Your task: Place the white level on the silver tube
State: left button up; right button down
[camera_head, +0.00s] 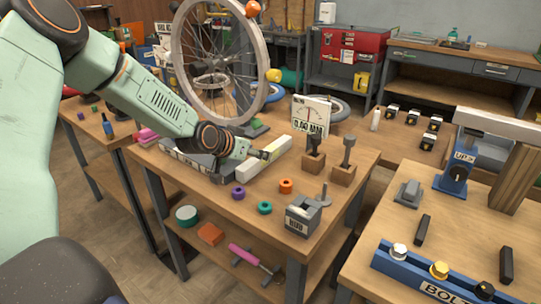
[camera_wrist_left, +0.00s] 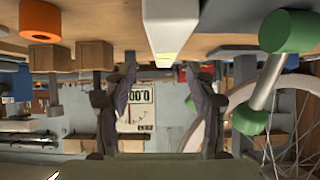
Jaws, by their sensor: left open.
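The white level (camera_head: 252,167) is a long pale bar with a yellowish-green part, lying on the middle wooden bench. In the left wrist view the level (camera_wrist_left: 170,20) shows at the top centre, just beyond the fingers. My left gripper (camera_head: 265,155) is open at the level, its fingers partly hidden by the wrist; it also shows in the left wrist view (camera_wrist_left: 158,78). I cannot tell whether the fingers touch the level. A long silver tube (camera_head: 500,124) runs across a blue stand and a wooden post on the right bench. My right gripper is not in view.
A spoked wheel (camera_head: 220,62) stands behind my left wrist. A dial sign (camera_head: 311,114), two wooden blocks with upright tools and a grey box (camera_head: 303,215) stand on the middle bench. A blue bolt rack (camera_head: 425,276) fronts the right bench. A gap separates these benches.

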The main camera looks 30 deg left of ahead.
pick_arm(q)
jog(key=shift+w+f, duration=0.3)
jog(key=shift+f, duration=0.05)
jog(key=shift+w+a+f+b, duration=0.25)
jog(key=shift+f+b, duration=0.1)
jog(key=shift+b, duration=0.5)
jog(key=shift+b+x, duration=0.6)
jog(key=shift+x, duration=0.45)
jog(key=shift+r+b+x, duration=0.2)
jog(key=shift+b+x, duration=0.25)
jog(key=shift+x, duration=0.7)
jog(key=shift+w+f, duration=0.25)
jog(key=shift+w, duration=0.5)
jog(key=shift+s, duration=0.1)
